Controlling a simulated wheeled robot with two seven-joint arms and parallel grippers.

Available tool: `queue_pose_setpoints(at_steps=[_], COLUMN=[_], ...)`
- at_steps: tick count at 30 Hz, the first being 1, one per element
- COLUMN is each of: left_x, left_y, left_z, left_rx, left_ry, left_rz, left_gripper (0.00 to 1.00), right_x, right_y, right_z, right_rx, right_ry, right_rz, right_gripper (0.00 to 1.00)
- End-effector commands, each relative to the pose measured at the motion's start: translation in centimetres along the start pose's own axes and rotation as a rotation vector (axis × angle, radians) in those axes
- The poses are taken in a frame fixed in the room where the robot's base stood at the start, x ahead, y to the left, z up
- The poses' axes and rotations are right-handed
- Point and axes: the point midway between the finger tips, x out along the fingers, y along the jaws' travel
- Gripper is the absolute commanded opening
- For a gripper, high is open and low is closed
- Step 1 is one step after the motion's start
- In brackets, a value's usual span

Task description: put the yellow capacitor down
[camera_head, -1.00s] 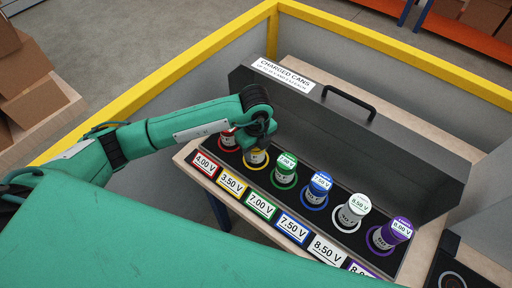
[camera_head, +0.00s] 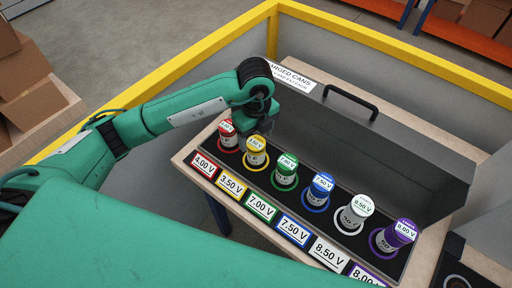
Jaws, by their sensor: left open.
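My right gripper does not show.
The red capacitor (camera_head: 228,134) stands to the left of the yellow one. The green (camera_head: 286,170), blue (camera_head: 319,190), white (camera_head: 354,213) and purple (camera_head: 394,236) ones stand to its right. The tray's tall grey back panel (camera_head: 370,150) has a black handle (camera_head: 350,101).

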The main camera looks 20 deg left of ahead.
Motion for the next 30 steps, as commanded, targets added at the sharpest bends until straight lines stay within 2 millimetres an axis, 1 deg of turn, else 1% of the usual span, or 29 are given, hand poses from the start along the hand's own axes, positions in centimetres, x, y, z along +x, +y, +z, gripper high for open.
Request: queue_pose_setpoints(at_steps=[1, 4, 6, 10, 14, 30], left_x=[-0.9, -2.7, -3.7, -4.8, -5.1, -5.0], left_y=[-0.1, -0.1, -0.1, 0.0, 0.0, 0.0], left_z=[0.0, 0.0, 0.0, 0.0, 0.0, 0.0], left_rx=[0.002, 0.001, 0.001, 0.001, 0.001, 0.001], left_ry=[-0.001, -0.001, 0.000, 0.000, 0.001, 0.000], left_rz=[-0.004, -0.004, -0.002, -0.001, 0.000, 0.001], left_gripper=[0.69, 0.69, 0.69, 0.69, 0.69, 0.69], right_x=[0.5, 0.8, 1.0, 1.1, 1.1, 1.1], right_y=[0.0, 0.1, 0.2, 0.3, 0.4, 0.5], right_z=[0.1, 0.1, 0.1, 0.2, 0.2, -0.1], right_rx=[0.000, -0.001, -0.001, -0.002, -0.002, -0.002], right_ry=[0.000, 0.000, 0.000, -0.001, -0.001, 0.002], right_rz=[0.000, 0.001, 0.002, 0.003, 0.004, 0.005], right_gripper=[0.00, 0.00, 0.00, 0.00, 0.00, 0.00])
